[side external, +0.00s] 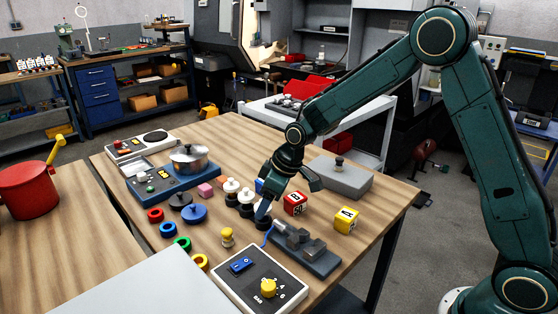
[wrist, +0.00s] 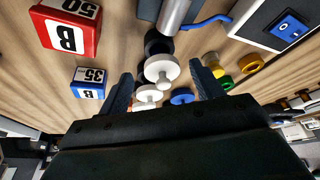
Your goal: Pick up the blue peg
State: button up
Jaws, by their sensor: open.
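A blue round piece with a small knob (side external: 195,214) stands on the wooden table, left of my gripper, the nearest match I see to a blue peg; I cannot tell for sure. A blue disc shape shows between my fingers in the wrist view (wrist: 182,97), partly hidden. My gripper (side external: 288,198) is open and empty, low over the table by the white-topped pegs. Its fingers also show in the wrist view (wrist: 160,72), spread on either side of a white-topped piece (wrist: 160,69), and I cannot tell how far above it they are.
A red block (side external: 295,204), a yellow block (side external: 346,220) and a small blue block (wrist: 88,83) stand close by. A grey vise-like fixture (side external: 307,250), a switch box (side external: 262,284), coloured rings (side external: 182,243) and a pot (side external: 189,160) crowd the table. A grey box (side external: 340,177) stands behind.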

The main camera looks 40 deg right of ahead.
jog(key=shift+x, duration=2.6)
jog(key=shift+a, duration=0.1)
jog(key=c, duration=1.2)
